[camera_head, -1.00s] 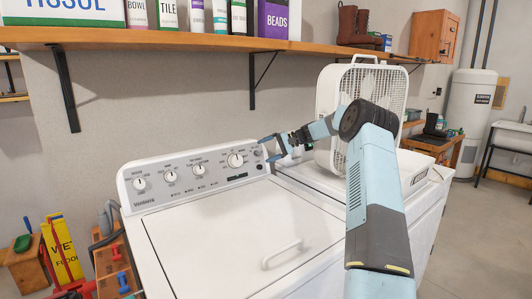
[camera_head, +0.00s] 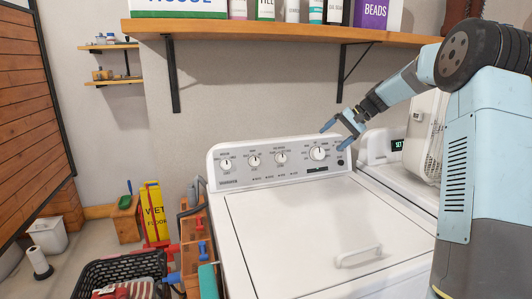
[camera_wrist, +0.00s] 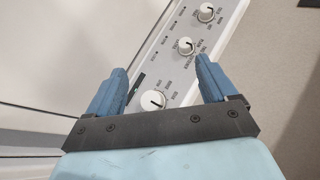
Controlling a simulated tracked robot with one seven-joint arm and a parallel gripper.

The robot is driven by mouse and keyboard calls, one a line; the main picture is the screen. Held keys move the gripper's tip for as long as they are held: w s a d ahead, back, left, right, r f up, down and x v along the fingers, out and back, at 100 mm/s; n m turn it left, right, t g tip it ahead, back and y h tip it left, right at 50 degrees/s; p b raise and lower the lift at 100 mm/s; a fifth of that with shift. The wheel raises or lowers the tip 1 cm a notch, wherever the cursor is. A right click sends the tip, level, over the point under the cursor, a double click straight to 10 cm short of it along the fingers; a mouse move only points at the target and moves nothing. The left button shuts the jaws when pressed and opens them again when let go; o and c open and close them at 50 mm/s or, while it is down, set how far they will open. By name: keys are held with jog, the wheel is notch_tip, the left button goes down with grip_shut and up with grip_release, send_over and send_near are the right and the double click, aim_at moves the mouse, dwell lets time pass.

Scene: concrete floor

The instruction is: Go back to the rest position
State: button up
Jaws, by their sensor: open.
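My gripper (camera_head: 338,137) is open and empty in the head view. It is above the right end of the washer's control panel (camera_head: 230,179), near the rightmost knob (camera_head: 319,153). In the wrist view my gripper (camera_wrist: 160,84) shows two blue fingers spread apart, with the knob (camera_wrist: 153,100) seen between and beyond them. Nothing is between the fingers. My arm reaches in from the right of the head view, with its elbow raised.
The white washer (camera_head: 290,225) has its lid closed. A wooden shelf (camera_head: 265,28) with boxes and bottles runs above. A second white machine with a fan (camera_head: 424,125) stands right. A black basket (camera_head: 120,268), a yellow sign (camera_head: 154,205) and a wooden crate (camera_head: 193,245) are at left.

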jog(key=s+a+r+n+h, duration=0.1)
jog(key=s+a+r+h, duration=0.1)
jog(key=s, duration=0.6)
jog(key=s+a+r+h, duration=0.1)
jog(key=s+r+h, duration=0.1)
jog(key=s, duration=0.6)
jog(key=s+a+r+n+h, duration=0.1)
jog(key=s+a+r+h, duration=0.15)
jog(key=s, duration=0.65)
jog(key=s+d+f+t+h, duration=0.1)
jog(key=s+d+f, duration=0.1)
jog(key=s, duration=0.9)
jog(key=s+d+f+t, duration=0.2)
jog(key=s, duration=1)
jog(key=shift+f+n+h, duration=0.3)
jog(key=shift+n+h, duration=0.05)
jog(key=shift+n, duration=0.05)
jog(key=shift+c, duration=0.2)
